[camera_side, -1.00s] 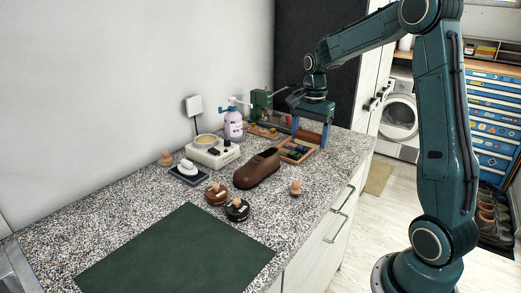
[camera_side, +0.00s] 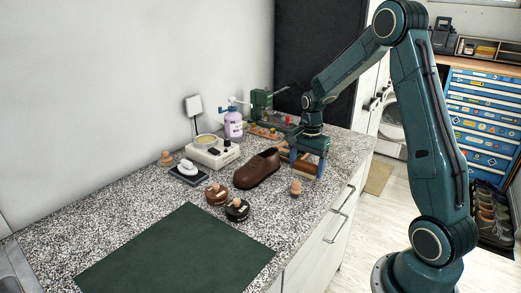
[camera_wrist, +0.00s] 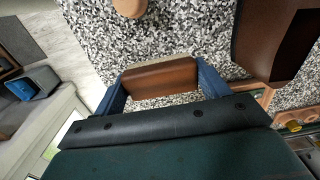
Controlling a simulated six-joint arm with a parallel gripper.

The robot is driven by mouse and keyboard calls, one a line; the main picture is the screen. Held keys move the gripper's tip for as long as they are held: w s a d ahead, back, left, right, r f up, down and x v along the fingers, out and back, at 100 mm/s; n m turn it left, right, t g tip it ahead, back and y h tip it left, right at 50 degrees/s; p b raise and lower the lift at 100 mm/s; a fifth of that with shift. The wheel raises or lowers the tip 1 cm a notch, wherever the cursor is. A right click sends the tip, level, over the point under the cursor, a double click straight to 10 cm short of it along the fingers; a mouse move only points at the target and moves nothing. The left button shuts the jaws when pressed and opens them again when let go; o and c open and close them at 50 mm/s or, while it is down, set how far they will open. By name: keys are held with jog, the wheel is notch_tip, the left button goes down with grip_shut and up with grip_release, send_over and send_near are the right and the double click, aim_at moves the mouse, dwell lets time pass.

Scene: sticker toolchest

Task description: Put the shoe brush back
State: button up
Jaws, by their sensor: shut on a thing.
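My gripper (camera_side: 304,168) is shut on the shoe brush (camera_wrist: 160,78), a brown wooden block held between the blue fingertips. In the side view the brush (camera_side: 303,166) is partly hidden by the fingers. It is over the speckled counter, to the right of the brown shoe (camera_side: 257,168); I cannot tell whether it touches the counter. In the wrist view the shoe (camera_wrist: 272,40) is at upper right, apart from the brush.
A wooden-knobbed piece (camera_side: 295,188) stands just in front of my gripper. Two round tins (camera_side: 216,195) (camera_side: 237,210) and a green mat (camera_side: 175,255) lie nearer. The counter's front edge is close at right.

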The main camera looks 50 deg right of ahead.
aim_at(307, 164)
jog(key=shift+f, duration=1.3)
jog(key=shift+f, duration=0.15)
jog(key=o, duration=1)
jog(key=shift+c, duration=0.2)
notch_tip(307, 164, up, 12)
jog(key=shift+d+r, duration=0.1)
jog(key=shift+r, duration=0.05)
